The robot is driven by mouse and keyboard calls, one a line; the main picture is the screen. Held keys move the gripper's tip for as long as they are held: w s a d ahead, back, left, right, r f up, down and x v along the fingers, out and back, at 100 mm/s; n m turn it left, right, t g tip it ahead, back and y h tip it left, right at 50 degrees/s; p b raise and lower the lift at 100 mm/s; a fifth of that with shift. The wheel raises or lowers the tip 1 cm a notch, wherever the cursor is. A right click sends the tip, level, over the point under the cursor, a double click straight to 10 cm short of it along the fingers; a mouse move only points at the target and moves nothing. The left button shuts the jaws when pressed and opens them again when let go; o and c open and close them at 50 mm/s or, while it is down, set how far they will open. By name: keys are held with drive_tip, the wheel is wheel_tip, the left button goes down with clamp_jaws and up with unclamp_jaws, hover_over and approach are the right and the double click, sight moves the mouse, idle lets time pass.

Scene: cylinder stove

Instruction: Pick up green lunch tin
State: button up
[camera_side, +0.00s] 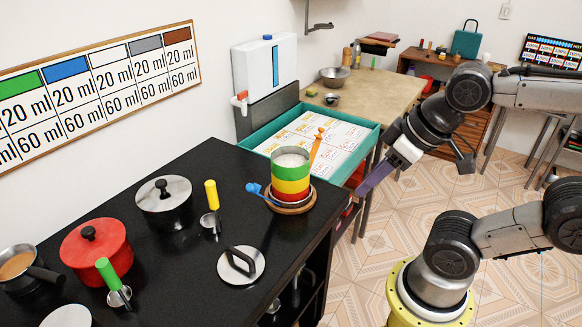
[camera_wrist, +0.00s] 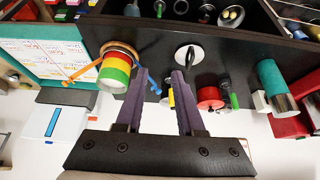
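The green lunch tin (camera_side: 290,171) is the top band of a round stack, with a yellow tin (camera_side: 291,186) and a red tin (camera_side: 291,195) below it. Its upper face looks white. The stack stands upright on a round wooden base (camera_side: 305,205) at the black counter's right end. In the wrist view the green tin (camera_wrist: 113,82) is left of my fingers and apart from them. My gripper (camera_side: 373,183) is right of the stack in the side view, past the counter edge. In the wrist view my gripper (camera_wrist: 159,73) has two purple fingers spread apart with nothing between them.
A blue-handled utensil (camera_side: 256,189) and an orange one (camera_side: 317,146) stick out beside the stack. A teal tray (camera_side: 340,180) with cards lies behind it. A red pot (camera_side: 97,247), a lidded pot (camera_side: 164,196) and a round lid (camera_side: 241,265) occupy the counter's left and middle.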

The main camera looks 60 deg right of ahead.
drive_tip(key=w+d+r+m, duration=0.1)
drive_tip(key=w+r+m, duration=0.5)
drive_tip(key=m, duration=0.3)
drive_tip(key=m+g, duration=0.6)
drive_tip(key=m, duration=0.5)
hover_over(305, 166)
drive_tip(key=f, duration=1.5)
drive_tip(key=shift+w+f, duration=0.2)
drive_tip(key=shift+s+f, duration=0.15)
drive_tip(key=shift+f, duration=2.8)
